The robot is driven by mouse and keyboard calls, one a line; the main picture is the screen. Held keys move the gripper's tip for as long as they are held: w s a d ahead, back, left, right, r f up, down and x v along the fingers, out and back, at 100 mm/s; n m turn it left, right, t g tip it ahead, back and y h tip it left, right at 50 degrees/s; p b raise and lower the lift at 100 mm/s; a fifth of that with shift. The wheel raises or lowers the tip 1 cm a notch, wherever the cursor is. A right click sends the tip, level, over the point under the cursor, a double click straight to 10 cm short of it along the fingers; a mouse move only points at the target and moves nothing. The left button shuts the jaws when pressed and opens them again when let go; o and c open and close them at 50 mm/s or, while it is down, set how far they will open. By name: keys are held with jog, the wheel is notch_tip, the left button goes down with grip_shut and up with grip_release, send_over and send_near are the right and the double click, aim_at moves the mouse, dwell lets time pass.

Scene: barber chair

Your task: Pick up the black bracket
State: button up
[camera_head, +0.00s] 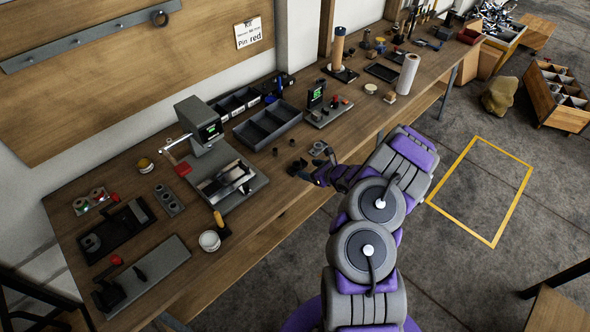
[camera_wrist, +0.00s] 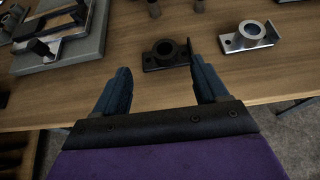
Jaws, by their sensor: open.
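The black bracket (camera_wrist: 165,55) lies on the wooden bench in the wrist view, a flat base with a ring and a thin upright part at its right end. My gripper (camera_wrist: 160,80) is open, with its two blue fingers apart. The bracket lies just beyond the fingertips, roughly between them in the picture, and nothing is held. In the head view the bracket (camera_head: 297,167) is a small dark shape beside my gripper (camera_head: 318,170), at the bench's front edge. A similar silver bracket (camera_wrist: 248,37) lies to the right of it in the wrist view.
A grey machine with a metal plate (camera_wrist: 62,35) stands at the left in the wrist view. Small cylinders stand behind the black bracket. A black divided tray (camera_head: 268,125) and a small device (camera_head: 322,105) sit farther back on the bench (camera_head: 240,185). The floor to the right has free room.

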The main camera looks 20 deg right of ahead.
aim_at(294, 164)
jog(key=shift+w+f, duration=0.5)
jog(key=shift+w, duration=0.1)
jog(key=shift+w+d+f, duration=0.35)
jog(key=shift+w+d, duration=0.1)
jog(key=shift+w, duration=0.15)
jog(key=w+a+f, duration=0.1)
jog(key=w+a+b, duration=0.1)
jog(key=w, duration=0.1)
jog(key=shift+w+a+f, duration=0.1)
jog(key=shift+a+f, duration=0.25)
jog(key=shift+f, duration=0.05)
jog(key=shift+w+a+f, duration=0.1)
jog(key=shift+w+f, duration=0.05)
jog(key=shift+w, duration=0.2)
jog(key=shift+d, duration=0.6)
jog(key=shift+c, duration=1.4)
jog(key=shift+a, duration=0.5)
jog(key=c, duration=0.9)
jog(key=shift+d, duration=0.25)
